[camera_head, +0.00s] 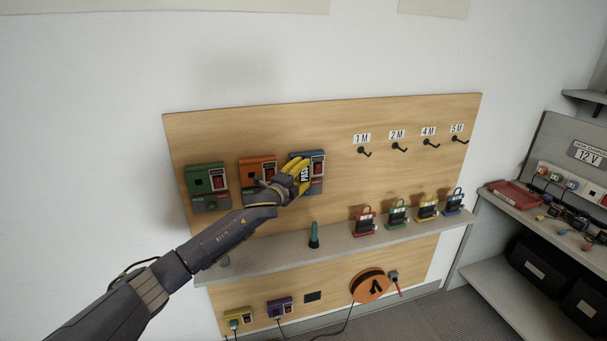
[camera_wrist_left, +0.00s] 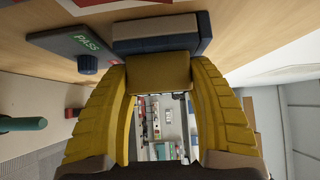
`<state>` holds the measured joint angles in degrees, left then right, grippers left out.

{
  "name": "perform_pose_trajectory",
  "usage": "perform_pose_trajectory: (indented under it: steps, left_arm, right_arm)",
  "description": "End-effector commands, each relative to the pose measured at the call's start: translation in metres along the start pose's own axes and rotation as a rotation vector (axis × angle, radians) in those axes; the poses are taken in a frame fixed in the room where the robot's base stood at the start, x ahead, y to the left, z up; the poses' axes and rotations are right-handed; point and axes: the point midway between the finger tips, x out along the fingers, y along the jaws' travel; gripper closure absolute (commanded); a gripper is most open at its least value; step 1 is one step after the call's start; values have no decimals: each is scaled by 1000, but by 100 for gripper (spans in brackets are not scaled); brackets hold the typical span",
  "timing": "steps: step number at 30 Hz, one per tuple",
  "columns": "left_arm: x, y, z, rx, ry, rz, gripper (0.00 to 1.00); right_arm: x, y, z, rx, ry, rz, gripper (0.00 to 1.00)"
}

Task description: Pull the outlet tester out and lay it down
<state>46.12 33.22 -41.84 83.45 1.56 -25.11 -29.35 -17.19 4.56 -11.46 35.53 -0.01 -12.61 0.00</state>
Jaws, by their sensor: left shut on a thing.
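The outlet tester (camera_head: 305,174) is at the blue outlet box (camera_head: 318,160), the right one of three wall boxes. A face marked PASS shows beside my fingers. My left gripper (camera_head: 297,178) has its yellow fingers shut on the tester. In the left wrist view the fingertips clasp a yellow block (camera_wrist_left: 160,75) with a dark blue part behind it. A grey plate reading PASS with a blue knob (camera_wrist_left: 88,65) lies beside it. Whether the tester's plug is seated in the socket is hidden. My right gripper is not in view.
A green box (camera_head: 205,178) and an orange box (camera_head: 257,170) sit left of the blue one. An orange reel (camera_head: 370,286) hangs lower.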

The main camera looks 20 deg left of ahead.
Motion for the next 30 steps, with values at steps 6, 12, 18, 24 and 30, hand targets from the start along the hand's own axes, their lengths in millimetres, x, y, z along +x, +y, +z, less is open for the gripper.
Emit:
perform_pose_trajectory:
  steps: [6,12,18,24,30]
  left_arm:
    - [0,-1,0,0,0,-1,91]
    - [-1,-1,-2,0,0,-1,91]
    - [-3,-1,-4,0,1,-1,91]
    - [-5,0,-5,0,0,-1,91]
    - [-6,0,-7,0,0,0,91]
  right_arm:
    - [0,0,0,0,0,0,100]
    - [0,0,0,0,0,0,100]
    - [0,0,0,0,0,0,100]
    - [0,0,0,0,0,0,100]
    - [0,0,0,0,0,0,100]
